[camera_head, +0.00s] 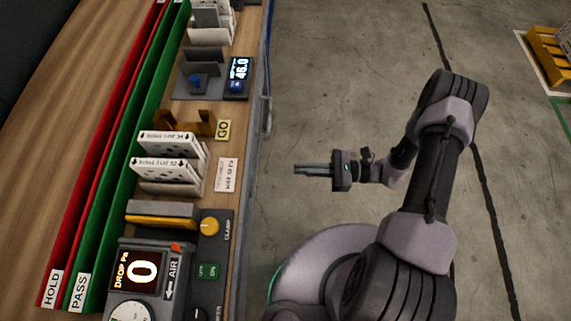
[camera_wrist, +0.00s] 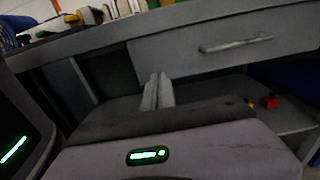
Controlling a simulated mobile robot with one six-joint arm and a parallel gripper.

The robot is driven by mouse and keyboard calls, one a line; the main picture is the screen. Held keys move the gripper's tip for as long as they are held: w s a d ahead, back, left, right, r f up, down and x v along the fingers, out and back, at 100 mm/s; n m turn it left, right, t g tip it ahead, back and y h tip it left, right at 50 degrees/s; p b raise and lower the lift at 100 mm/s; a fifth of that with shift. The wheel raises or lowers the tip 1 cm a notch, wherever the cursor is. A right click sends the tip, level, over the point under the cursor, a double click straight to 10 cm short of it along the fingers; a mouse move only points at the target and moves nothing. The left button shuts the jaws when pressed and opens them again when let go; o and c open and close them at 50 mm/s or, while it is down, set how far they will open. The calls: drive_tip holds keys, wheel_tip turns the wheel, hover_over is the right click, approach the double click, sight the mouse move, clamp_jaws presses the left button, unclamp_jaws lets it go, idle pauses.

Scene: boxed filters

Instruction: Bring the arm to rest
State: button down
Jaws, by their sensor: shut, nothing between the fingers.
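My gripper (camera_head: 300,170) is shut and empty. In the head view it points left, out over the bare floor to the right of the workbench (camera_head: 234,255), apart from the bench edge. My arm is bent, with its elbow at the upper right and its base at the bottom. In the wrist view the closed fingers (camera_wrist: 158,88) show in the middle, in front of a grey drawer (camera_wrist: 225,45) with a bar handle.
The bench carries a red HOLD channel (camera_head: 92,175), a green PASS channel (camera_head: 122,175), white boxed filters (camera_head: 165,170), a GO stand (camera_head: 190,122) and a gauge reading 0 (camera_head: 140,272). Grey floor (camera_head: 330,70) is clear. A yellow pallet (camera_head: 552,55) is at the upper right.

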drive_tip(key=s+d+r+n+t+h, duration=0.1)
drive_tip(key=s+r+n+h, duration=0.2)
drive_tip(key=r, duration=0.8)
drive_tip(key=s+d+r+n+t+h, duration=0.2)
drive_tip(key=r+n+h, duration=0.4)
drive_tip(key=r, duration=0.5)
drive_tip(key=s+d+r+n+t+h, duration=0.2)
drive_tip(key=s+r+n+h, duration=0.2)
drive_tip(key=r+h, duration=0.3)
wheel_tip(320, 180, up, 5)
drive_tip(key=shift+s+d+f+n, duration=0.1)
drive_tip(key=shift+s+d+n, duration=0.15)
drive_tip(key=shift+n, duration=0.25)
